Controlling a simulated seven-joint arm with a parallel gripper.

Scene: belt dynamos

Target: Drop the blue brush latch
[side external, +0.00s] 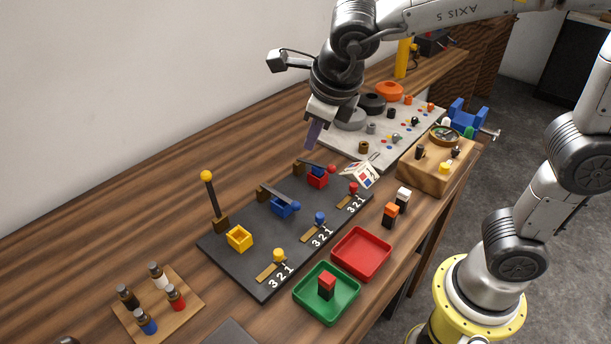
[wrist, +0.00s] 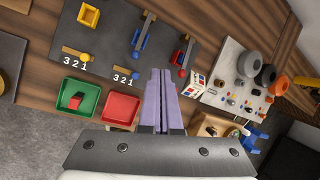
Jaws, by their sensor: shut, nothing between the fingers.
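The blue brush latch, a dark lever with a blue ball (side external: 295,206) on its end, lies low across its blue holder (side external: 281,210) on the dark board (side external: 225,243). The wrist view also shows the blue ball (wrist: 135,55) and lever (wrist: 145,30). The red latch (side external: 332,168) lies low over its red holder (side external: 317,181). The yellow latch (side external: 207,176) stands upright behind its yellow holder (side external: 239,238). My gripper (side external: 312,147) is raised above the board near the red latch, apart from the blue one. Its purple fingers (wrist: 160,72) are shut and empty.
A white cube with coloured squares (side external: 360,175) sits by the board's right end. A red tray (side external: 361,253) and a green tray (side external: 325,305) with a block inside stand in front. A grey panel (side external: 345,152) with discs and knobs lies behind right.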

